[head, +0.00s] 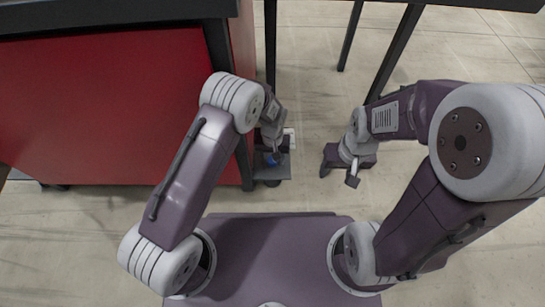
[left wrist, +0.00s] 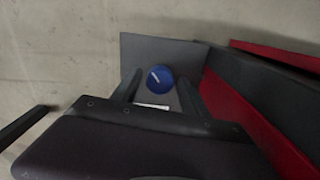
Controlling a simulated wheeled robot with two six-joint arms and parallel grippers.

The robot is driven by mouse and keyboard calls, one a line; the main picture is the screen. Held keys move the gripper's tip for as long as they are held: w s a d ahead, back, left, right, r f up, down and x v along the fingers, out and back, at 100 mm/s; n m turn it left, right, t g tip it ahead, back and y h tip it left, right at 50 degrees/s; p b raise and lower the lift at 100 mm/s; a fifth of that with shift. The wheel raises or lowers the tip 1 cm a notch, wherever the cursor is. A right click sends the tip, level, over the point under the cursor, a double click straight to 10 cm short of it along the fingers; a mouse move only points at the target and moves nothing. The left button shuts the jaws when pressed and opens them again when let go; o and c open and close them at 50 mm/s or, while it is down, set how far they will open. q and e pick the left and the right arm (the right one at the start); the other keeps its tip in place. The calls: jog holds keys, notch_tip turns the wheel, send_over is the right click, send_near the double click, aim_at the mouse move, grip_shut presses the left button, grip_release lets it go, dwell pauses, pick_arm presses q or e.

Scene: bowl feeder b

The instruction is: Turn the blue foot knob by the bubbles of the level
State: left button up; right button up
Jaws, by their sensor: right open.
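The blue foot knob (left wrist: 160,79) is round with a white line mark, and it sits at a dark grey plate (left wrist: 133,47) in the left wrist view. My left gripper's fingers (left wrist: 158,84) stand apart on either side of the knob, with slim gaps showing. A white strip (left wrist: 152,106), perhaps part of the level, shows between the fingers; no bubbles can be made out. My right gripper (head: 338,168) is open and empty, to the right of the knob.
A red-sided bench (head: 110,110) with a dark top and legs fills the left; its red panel (left wrist: 240,115) runs close beside the plate. Thin dark legs (head: 350,35) stand at the back. Concrete floor (head: 315,110) lies open between my arms.

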pick_arm(q)
jog(key=shift+r, duration=0.1)
notch_tip(320, 180, up, 9)
jog(key=p, duration=0.7)
